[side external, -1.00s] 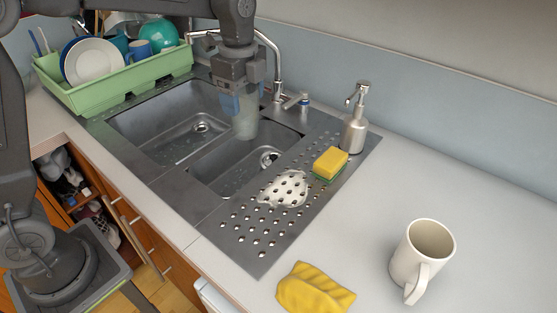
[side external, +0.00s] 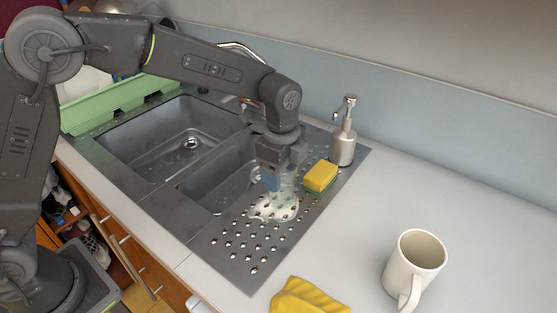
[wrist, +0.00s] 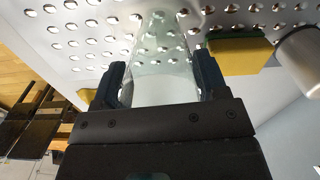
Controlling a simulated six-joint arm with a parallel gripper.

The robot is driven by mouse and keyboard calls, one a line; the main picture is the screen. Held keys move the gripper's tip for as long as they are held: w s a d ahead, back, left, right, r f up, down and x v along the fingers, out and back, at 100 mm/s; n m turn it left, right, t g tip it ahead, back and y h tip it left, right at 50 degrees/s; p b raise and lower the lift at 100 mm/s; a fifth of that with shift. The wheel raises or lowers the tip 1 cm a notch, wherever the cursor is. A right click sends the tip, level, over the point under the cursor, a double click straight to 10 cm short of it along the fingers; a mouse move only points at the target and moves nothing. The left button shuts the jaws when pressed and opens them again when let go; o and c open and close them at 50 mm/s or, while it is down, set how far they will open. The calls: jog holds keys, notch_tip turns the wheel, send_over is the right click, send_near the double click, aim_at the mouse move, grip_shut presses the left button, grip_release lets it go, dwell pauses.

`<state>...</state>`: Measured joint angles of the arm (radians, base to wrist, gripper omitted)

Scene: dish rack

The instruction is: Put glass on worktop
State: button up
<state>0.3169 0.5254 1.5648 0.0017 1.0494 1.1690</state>
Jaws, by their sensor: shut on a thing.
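The clear glass (side external: 287,184) is between the fingers of my gripper (side external: 281,179), low over the perforated drainboard (side external: 232,262). My gripper is shut on it; in the wrist view the glass (wrist: 160,88) stands between the two dark fingers. I cannot tell whether the glass touches the drainboard. The pale worktop (side external: 345,222) lies to the right of the drainboard and is bare in its middle.
A yellow-green sponge (side external: 320,176) and a metal soap dispenser (side external: 343,135) stand close to the right of my gripper. A cream mug (side external: 415,260) and a yellow cloth (side external: 305,297) are on the worktop. Sink basins (side external: 165,138) and a green dish rack (side external: 110,103) are to the left.

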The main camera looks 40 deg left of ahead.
jog(key=shift+f, duration=0.1)
jog(key=o, duration=1)
jog(key=shift+f, duration=0.1)
notch_tip(320, 180, up, 13)
jog(key=s+a+r+n+t, duration=0.1)
jog(key=s+a+r+n, duration=0.3)
jog(key=s+a+r, duration=0.15)
jog(key=s+a+f+n+t, duration=0.1)
jog(key=s+a+f+n, duration=0.1)
jog(key=s, duration=0.4)
jog(key=s+a+f+n+t, duration=0.2)
jog(key=s+a+n, duration=0.2)
jog(key=s+n, duration=0.1)
jog(key=s+a+f+n+t, duration=0.1)
jog(key=s+a+f+n, duration=0.1)
jog(key=s+n, duration=0.3)
jog(key=shift+s+a+n+t, duration=0.3)
jog(key=shift+s+a, duration=0.2)
jog(key=shift+s, duration=0.3)
jog(key=shift+o, duration=0.6)
jog(key=shift+s+a+f, duration=0.1)
jog(key=shift+s+f, duration=0.1)
jog(key=shift+f, duration=0.05)
